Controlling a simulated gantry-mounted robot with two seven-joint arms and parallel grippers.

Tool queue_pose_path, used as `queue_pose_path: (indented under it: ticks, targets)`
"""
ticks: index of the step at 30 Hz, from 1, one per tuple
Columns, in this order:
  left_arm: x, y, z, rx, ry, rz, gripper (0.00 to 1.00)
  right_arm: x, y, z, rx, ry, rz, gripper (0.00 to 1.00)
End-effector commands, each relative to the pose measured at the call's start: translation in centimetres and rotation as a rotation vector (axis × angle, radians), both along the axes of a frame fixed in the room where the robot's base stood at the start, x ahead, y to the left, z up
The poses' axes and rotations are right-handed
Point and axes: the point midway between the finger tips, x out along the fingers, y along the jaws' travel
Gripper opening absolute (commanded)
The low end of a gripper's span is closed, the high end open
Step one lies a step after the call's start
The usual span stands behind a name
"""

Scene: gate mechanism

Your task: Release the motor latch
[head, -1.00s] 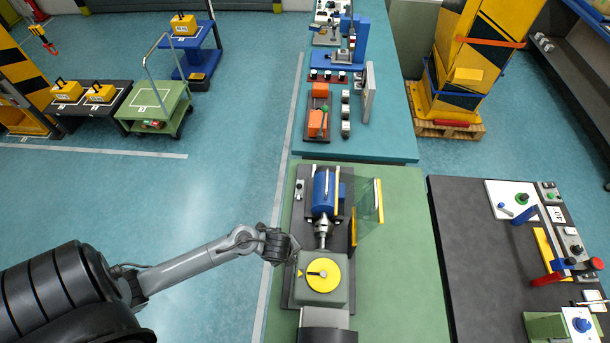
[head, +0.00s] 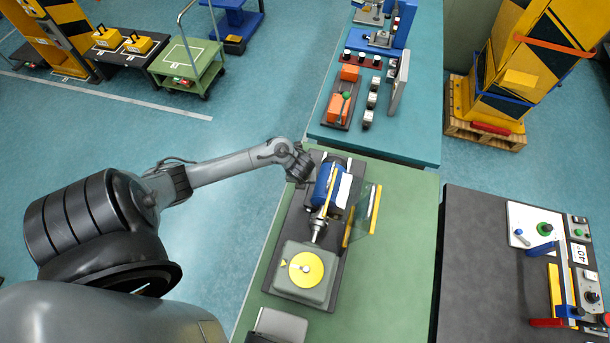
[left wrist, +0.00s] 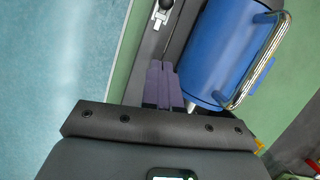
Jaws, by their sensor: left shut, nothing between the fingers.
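The blue motor (head: 326,188) sits on a dark baseplate (head: 279,229) on the green bench, with a metal shaft running to a grey box with a yellow dial. My left gripper (head: 305,173) is beside the motor's left side in the head view. The left wrist view shows its purple fingers (left wrist: 163,85) closed together and empty, alongside the blue motor (left wrist: 215,50). A small metal fitting (left wrist: 161,16), which may be the latch, is on the dark plate beyond the fingertips, apart from them. The gripper hides that area in the head view. My right gripper is not in view.
A bent metal bar (left wrist: 258,65) stands by the motor. A clear panel with yellow edges (head: 363,213) stands right of the motor. The grey gearbox with its yellow dial (head: 306,269) is in front. The bench's right side is clear.

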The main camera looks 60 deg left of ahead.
Motion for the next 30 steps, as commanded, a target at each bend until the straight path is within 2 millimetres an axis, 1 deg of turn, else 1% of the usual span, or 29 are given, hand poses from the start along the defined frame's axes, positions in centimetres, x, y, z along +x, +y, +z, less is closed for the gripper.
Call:
queue_pose_path:
  ticks: [5,8,11,21,24,30]
  targets:
    - [0.1,0.1,-0.9,-0.002,0.001,0.0,0.0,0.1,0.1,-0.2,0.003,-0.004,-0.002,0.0]
    - [0.3,0.4,-2.0,-0.001,0.001,0.002,0.0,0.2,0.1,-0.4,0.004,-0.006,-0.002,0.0]
    - [0.6,0.8,-3.5,-0.002,0.001,0.003,0.0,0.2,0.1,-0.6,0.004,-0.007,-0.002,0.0]
    - [1.7,2.3,-9.6,-0.002,0.001,0.003,0.0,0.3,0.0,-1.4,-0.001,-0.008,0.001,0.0]
    - [2.6,3.4,-9.7,0.001,-0.002,0.005,0.0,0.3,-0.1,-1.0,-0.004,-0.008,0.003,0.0]
    - [3.6,4.8,-10.1,-0.001,-0.001,0.002,0.0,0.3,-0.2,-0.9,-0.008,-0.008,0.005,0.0]
